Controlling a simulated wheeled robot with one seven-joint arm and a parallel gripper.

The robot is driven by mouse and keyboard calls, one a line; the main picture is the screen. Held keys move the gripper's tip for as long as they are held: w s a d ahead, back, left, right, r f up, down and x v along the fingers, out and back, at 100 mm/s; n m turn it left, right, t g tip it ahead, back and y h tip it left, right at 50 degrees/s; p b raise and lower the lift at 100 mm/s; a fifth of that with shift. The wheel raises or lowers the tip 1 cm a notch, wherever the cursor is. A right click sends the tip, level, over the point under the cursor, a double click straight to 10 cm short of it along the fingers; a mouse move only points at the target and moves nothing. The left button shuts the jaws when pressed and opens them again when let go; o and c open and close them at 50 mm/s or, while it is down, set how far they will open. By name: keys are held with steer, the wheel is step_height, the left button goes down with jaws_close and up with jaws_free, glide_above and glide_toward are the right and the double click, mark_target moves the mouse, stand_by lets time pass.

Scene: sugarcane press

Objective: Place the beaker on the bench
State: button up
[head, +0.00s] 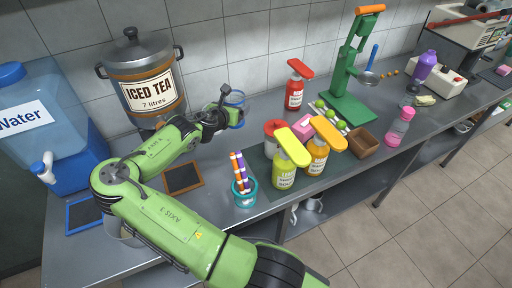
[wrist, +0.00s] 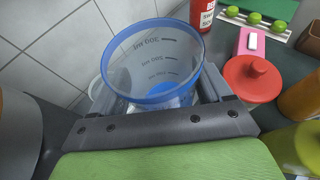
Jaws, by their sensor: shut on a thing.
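The beaker (wrist: 160,65) is clear with a blue rim, a blue base and dark volume marks. It sits between the two fingers of my gripper (wrist: 155,98), which is shut on it. In the head view the beaker (head: 235,98) shows at the end of my green arm, to the right of the iced tea urn. It looks upright or slightly tilted. The grey bench (head: 222,165) runs below it. I cannot tell how far the beaker's bottom is from the bench top.
The iced tea urn (head: 141,75) stands left of my gripper. A red bottle (head: 296,85), several sauce bottles such as the yellow-capped one (head: 286,165), and a cup of striped straws (head: 244,187) stand to the right and front. A brown-framed slate (head: 183,178) lies below my arm.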

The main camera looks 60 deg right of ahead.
step_height(320, 180, down, 6)
steer(key=b, duration=0.3)
steer(key=shift+w+r+b, duration=0.1)
steer(key=shift+r+b, duration=0.1)
steer(key=shift+b, duration=0.15)
step_height(320, 180, down, 10)
steer(key=b, duration=0.3)
steer(key=shift+r+b, duration=0.1)
steer(key=shift+b, duration=0.2)
steer(key=o, duration=1)
steer(key=p+v, duration=0.2)
steer(key=v, duration=0.5)
steer(key=shift+a+r, duration=0.15)
steer(key=shift+a, duration=0.05)
